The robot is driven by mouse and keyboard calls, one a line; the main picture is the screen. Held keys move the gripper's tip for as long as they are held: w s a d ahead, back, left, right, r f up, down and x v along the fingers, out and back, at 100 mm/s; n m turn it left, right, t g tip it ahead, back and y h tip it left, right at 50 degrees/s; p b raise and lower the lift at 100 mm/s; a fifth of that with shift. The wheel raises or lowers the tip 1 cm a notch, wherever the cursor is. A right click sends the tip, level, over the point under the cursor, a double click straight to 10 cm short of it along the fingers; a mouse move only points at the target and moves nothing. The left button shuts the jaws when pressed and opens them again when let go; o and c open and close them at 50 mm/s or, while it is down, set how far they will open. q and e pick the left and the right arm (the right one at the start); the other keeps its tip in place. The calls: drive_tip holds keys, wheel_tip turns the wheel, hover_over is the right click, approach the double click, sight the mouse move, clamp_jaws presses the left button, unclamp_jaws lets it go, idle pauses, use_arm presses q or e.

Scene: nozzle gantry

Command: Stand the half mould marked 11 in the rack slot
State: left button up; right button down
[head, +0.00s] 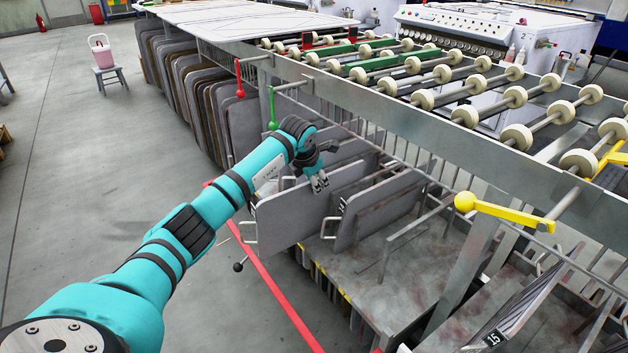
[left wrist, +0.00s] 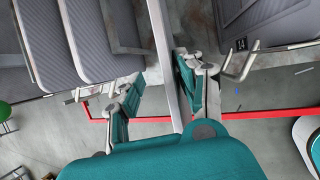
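Several grey half moulds with wire handles stand on edge in the rack below the rollers; I cannot read a mark 11 on any. My left gripper (head: 319,183) is over the top edge of the front grey panel (head: 298,212), whose mark is not visible. In the left wrist view, my open left gripper (left wrist: 158,95) has its fingers on either side of a thin panel edge (left wrist: 165,55); the left finger is clearly apart from it. A half mould marked 14 (head: 372,212) stands just to the right. My right gripper is not in view.
A half mould marked 15 (head: 510,315) leans at lower right. Red (head: 239,75), green (head: 273,108) and yellow (head: 500,211) knobbed levers stick out along the rack's frame.

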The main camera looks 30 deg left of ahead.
use_arm(q)
drive_tip(key=shift+s+f, duration=0.15)
drive_tip(key=shift+f, duration=0.25)
drive_tip(key=shift+s+r, duration=0.1)
drive_tip(key=shift+r, duration=0.4)
drive_tip(key=v, duration=1.1)
drive_tip(key=shift+r, duration=0.25)
